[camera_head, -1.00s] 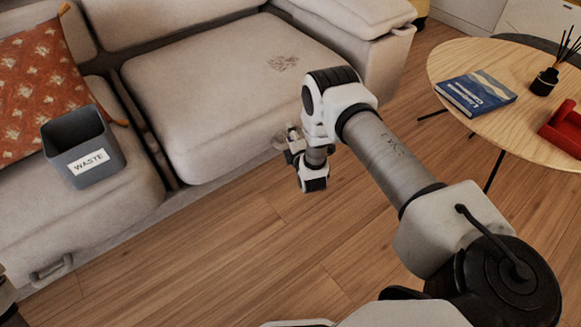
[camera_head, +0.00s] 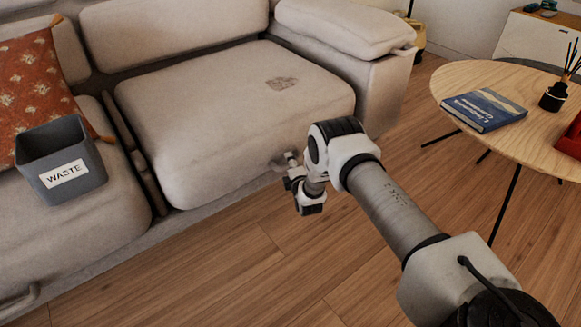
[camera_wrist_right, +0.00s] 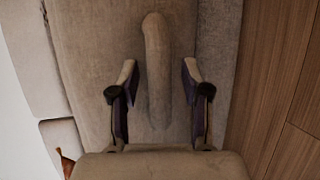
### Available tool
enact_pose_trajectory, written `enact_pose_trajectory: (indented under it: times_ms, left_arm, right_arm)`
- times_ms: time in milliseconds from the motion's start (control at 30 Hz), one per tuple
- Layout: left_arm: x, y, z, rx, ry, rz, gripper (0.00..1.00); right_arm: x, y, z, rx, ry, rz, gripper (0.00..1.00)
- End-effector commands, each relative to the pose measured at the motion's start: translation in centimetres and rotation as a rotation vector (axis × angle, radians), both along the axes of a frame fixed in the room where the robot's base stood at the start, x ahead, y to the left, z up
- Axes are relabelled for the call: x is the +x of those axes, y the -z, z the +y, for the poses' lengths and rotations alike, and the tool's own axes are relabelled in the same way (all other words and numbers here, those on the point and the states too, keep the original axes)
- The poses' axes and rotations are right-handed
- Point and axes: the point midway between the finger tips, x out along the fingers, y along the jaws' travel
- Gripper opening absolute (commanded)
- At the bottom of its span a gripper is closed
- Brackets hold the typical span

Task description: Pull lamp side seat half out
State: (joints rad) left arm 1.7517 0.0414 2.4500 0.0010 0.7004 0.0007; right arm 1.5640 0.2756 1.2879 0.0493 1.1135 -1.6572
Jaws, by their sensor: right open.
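The lamp side seat (camera_head: 220,110) is the beige sofa cushion in the middle of the head view, with a dark patch on top. A rounded handle (camera_head: 279,163) sticks out from its front; the same handle (camera_wrist_right: 158,60) runs upright in the right wrist view. My right gripper (camera_head: 290,160) is low at the seat's front, by the handle. In the wrist view my right gripper (camera_wrist_right: 160,72) is open, with one finger on each side of the handle. Whether either finger touches it is unclear. My left gripper is not in view.
A grey WASTE bin (camera_head: 60,160) stands on the left seat (camera_head: 115,205) beside an orange patterned cushion (camera_head: 38,90). A round wooden table (camera_head: 470,75) at right carries a blue book (camera_head: 483,109), a reed diffuser (camera_head: 555,96) and a red object. Wooden floor (camera_head: 240,270) in front of the sofa is clear.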

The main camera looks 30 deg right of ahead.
Motion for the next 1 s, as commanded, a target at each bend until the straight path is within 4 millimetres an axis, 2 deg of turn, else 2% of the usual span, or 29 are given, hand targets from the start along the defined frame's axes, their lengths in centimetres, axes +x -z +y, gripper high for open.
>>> enact_pose_trajectory:
  times_ms: [33,167,333,433,567,733,833,1000]
  left_arm:
    - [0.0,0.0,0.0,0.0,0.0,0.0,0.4]
    - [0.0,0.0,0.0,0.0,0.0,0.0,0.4]
    - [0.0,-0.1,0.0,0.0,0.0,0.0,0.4]
    - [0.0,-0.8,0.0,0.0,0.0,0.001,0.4]
    - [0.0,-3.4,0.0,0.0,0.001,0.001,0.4]
    - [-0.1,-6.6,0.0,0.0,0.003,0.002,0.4]
    - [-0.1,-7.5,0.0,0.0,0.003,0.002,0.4]
    - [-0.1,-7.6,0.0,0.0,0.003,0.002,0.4]
  right_arm:
    - [0.0,0.0,0.0,0.0,0.0,0.0,0.47]
    - [0.0,0.0,0.0,0.0,0.0,0.0,0.01]
    - [0.0,0.0,0.0,0.0,0.0,0.0,0.0]
    - [-0.6,-0.2,-0.1,0.0,0.0,0.003,0.0]
    - [-3.1,-0.7,-0.3,-0.001,0.001,0.01,0.0]
    - [-7.5,-0.6,-0.6,-0.001,0.002,0.011,0.0]
    - [-9.3,-0.3,-0.7,-0.001,0.001,0.009,0.0]
    - [-10.2,0.0,-0.8,0.0,0.0,0.002,0.0]
